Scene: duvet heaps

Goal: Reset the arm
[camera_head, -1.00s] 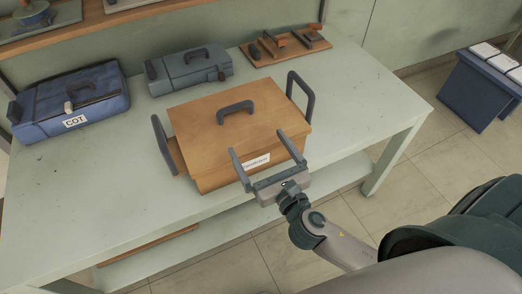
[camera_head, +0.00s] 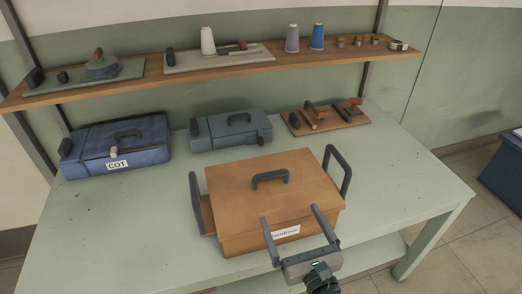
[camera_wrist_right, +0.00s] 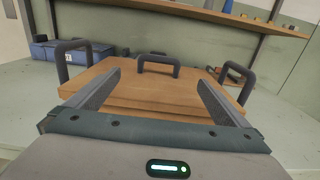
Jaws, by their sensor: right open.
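My right gripper (camera_head: 291,236) is in front of the wooden box at the table's front edge. Its two fingers are spread apart with nothing between them. In the right wrist view the same open fingers (camera_wrist_right: 153,92) point toward the box. The wooden box (camera_head: 235,183) has a closed lid with a dark handle on top, a dark handle on each side and a white label on its front. It also shows in the right wrist view (camera_wrist_right: 140,97). I cannot tell whether the fingers touch the box. My left gripper is not in view.
The pale green table (camera_head: 110,240) also holds a blue case (camera_head: 145,138) labelled COT, a grey case (camera_head: 215,135) and a wooden board with tools (camera_head: 325,122). The table's left front is clear.

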